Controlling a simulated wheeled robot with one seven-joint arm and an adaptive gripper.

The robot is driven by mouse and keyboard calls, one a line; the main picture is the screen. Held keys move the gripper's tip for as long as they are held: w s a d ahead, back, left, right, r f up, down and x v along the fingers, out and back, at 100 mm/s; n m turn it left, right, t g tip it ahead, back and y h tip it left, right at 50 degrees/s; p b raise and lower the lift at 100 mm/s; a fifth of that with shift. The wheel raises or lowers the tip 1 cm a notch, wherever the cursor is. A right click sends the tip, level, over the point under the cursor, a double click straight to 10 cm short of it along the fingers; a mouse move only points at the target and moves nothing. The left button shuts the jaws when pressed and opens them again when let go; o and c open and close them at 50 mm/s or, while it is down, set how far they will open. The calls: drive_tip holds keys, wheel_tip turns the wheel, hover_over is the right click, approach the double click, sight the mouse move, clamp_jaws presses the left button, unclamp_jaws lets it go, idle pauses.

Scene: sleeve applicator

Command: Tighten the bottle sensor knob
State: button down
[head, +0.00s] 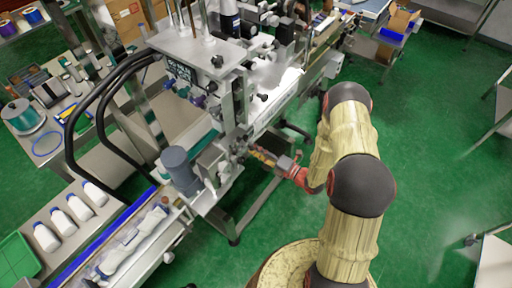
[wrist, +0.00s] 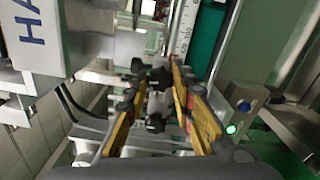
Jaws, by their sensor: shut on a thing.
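My gripper (wrist: 158,80) reaches into the side of the machine, its yellow fingers on either side of a black knob (wrist: 159,77). The fingers are closed in on this knob, which I take to be the bottle sensor knob; the exact contact at the tips is hard to see. A second black knob (wrist: 155,123) sits nearer the wrist camera, between the fingers. In the head view my gripper (head: 262,158) is at the machine's right side, and the knob there is too small and hidden to make out.
The sleeve machine (head: 205,50) stands ahead, with a conveyor (head: 120,245) carrying bottles at lower left. A small box with a green light (wrist: 232,127) is close right of the fingers. A metal ruler (wrist: 183,30) runs above them. Green floor (head: 430,120) is open at right.

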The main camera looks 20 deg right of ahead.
drive_tip(key=shift+m+p, duration=0.45)
drive_tip(key=shift+m, duration=0.75)
drive_tip(key=c, duration=1.5)
unclamp_jaws()
drive_tip(key=shift+d, duration=0.1)
drive_tip(key=v, duration=1.2)
